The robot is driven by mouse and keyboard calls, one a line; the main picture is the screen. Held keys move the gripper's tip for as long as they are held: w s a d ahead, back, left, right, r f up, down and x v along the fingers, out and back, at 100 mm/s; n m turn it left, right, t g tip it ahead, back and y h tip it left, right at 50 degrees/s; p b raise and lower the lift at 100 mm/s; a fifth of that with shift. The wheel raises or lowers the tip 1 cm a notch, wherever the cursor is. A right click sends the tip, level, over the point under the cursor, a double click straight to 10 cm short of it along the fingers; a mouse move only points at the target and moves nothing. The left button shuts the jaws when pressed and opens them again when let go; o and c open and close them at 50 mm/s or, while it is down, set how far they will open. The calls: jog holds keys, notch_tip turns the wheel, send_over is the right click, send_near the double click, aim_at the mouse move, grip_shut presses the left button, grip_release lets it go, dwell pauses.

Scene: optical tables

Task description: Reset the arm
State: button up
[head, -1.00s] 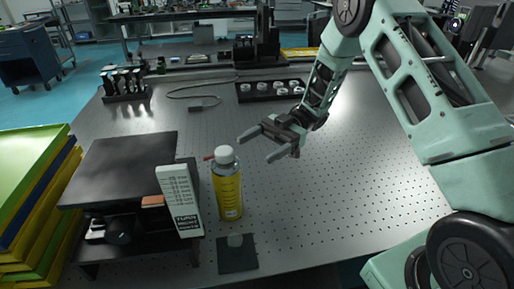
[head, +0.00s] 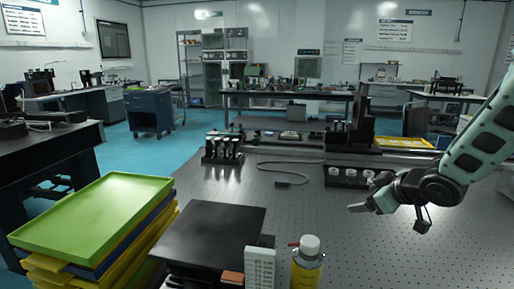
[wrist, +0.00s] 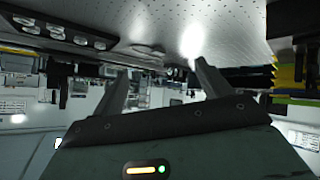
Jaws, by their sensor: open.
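My gripper (head: 368,205) is on the right in the head view, above the perforated optical table (head: 290,212), with its fingers pointing left. It holds nothing. In the wrist view its two fingers (wrist: 160,88) stand well apart with nothing between them, and the picture there looks upside down, with the table at the top. My arm comes in from the right edge of the head view.
A yellow bottle (head: 307,265) with a white cap stands at the front, beside a white labelled box (head: 260,268) and a black platform (head: 208,235). Stacked trays (head: 95,215) are at left. A black holder with white round parts (head: 350,176) sits behind my gripper.

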jog(key=s+d+f+m+g+h, duration=0.1)
jog(key=s+d+m+g+h, duration=0.2)
jog(key=s, duration=0.7)
jog(key=s+d+f+m+g+h, duration=0.1)
jog(key=s+d+m+g, duration=0.15)
jog(key=s+m, duration=0.45)
jog(key=s+a+r+n+g+p, duration=0.1)
jog(key=s+a+n, duration=0.3)
jog(key=s+a, duration=0.4)
jog(key=s+a+r+n+g+p, duration=0.1)
jog(key=s+a+r+n+g, duration=0.2)
jog(key=s+a, duration=0.6)
jog(key=a+n, duration=0.2)
jog(key=shift+s+a+r+y, duration=0.25)
jog(key=shift+a+y, duration=0.1)
jog(key=shift+y, duration=0.05)
